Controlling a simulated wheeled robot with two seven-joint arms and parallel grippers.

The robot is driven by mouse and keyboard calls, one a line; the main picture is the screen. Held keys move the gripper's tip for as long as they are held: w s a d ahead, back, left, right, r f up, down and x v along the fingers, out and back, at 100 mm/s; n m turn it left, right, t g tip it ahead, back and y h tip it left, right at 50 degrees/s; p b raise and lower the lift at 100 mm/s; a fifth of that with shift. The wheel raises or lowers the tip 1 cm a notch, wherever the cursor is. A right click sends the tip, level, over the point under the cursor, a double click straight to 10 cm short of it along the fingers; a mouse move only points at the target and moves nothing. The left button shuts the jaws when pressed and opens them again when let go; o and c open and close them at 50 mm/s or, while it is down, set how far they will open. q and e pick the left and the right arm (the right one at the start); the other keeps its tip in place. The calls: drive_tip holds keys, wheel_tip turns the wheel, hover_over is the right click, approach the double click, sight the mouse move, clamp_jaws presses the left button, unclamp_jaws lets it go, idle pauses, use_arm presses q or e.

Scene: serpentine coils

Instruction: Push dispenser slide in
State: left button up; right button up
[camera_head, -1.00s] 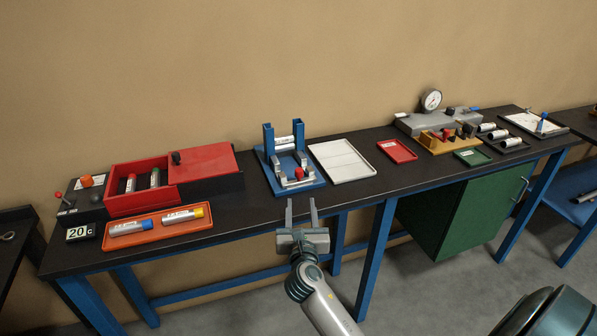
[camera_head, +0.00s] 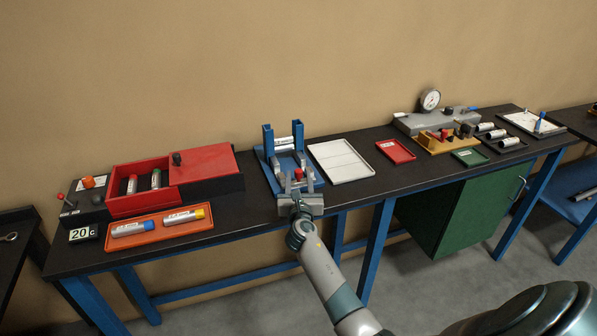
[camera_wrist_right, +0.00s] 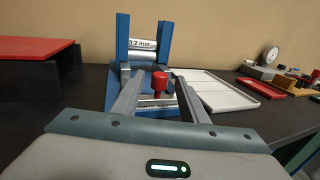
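The blue dispenser (camera_head: 268,160) stands on the bench, with two upright posts and silver cylinders stacked between them. In the right wrist view a cylinder (camera_wrist_right: 143,44) marked "3.2 mm" shows between the posts. The slide's red knob (camera_head: 298,173) is at the dispenser's front; it also shows in the wrist view (camera_wrist_right: 160,80). My right gripper (camera_head: 298,182) is open, with one finger on each side of the red knob. The wrist view shows gaps between the knob and both fingers. My left gripper is not in view.
A white tray (camera_head: 341,178) lies right of the dispenser, with a red tray (camera_head: 400,160) beyond it. A red box (camera_head: 135,205) with a sliding lid and an orange tray (camera_head: 148,245) of cylinders are on the left. A dial gauge fixture (camera_head: 430,100) stands farther right.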

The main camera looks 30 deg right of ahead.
sight(299, 174)
drive_tip(key=shift+x, duration=1.8)
